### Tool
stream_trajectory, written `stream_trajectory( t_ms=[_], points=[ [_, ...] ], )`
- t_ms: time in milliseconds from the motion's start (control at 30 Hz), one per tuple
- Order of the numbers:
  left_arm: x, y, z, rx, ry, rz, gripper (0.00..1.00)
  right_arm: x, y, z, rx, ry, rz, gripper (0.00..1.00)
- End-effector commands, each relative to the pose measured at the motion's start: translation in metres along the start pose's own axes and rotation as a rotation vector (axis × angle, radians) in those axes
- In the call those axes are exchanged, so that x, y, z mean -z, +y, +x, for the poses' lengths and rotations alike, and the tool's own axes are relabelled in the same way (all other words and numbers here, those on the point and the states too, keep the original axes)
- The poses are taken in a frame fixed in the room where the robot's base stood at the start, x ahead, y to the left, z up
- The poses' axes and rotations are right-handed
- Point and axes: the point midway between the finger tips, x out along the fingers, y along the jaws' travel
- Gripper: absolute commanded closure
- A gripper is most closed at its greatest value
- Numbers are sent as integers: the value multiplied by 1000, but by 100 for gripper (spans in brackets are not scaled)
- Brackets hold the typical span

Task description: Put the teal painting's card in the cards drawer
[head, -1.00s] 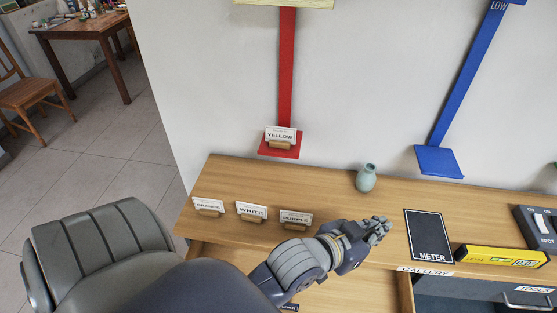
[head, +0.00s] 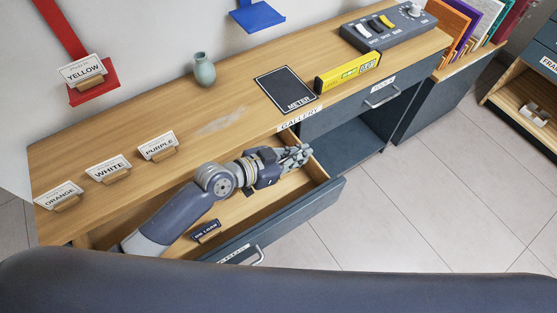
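The open drawer (head: 330,200) under the desk has a dark front with a handle and a label too small to read. A dark card reading "ON LOAN" (head: 206,231) stands inside it. My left gripper (head: 300,156) is over the drawer's far right part, its fingers pointing right; whether they are open or hold anything is unclear. I see no card that reads teal. Cards reading "ORANGE" (head: 59,195), "WHITE" (head: 108,168) and "PURPLE" (head: 158,145) stand in wooden holders on the desk. My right gripper is out of view.
A "YELLOW" card (head: 82,70) stands on the red shelf (head: 95,92). The blue shelf (head: 257,17) looks empty. The desk (head: 150,105) also bears a vase (head: 204,70), a black METER pad (head: 285,90), a yellow level (head: 347,72) and a switch box (head: 390,28). Coloured panels (head: 485,22) stand at right.

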Motion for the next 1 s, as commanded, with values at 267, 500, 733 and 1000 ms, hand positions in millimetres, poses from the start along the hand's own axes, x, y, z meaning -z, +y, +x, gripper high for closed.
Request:
stream_trajectory(
  t_ms=[267, 500, 733, 1000],
  points=[
    [-45, 0, 18, 0, -2, -3, 100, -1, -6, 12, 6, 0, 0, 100],
    [-73, 0, 30, 1, -3, -2, 100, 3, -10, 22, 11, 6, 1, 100],
    [-82, 0, 34, 2, 0, -1, 100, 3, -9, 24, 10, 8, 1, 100],
    [-86, 0, 35, 2, 0, -1, 100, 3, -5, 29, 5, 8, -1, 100]
  ],
)
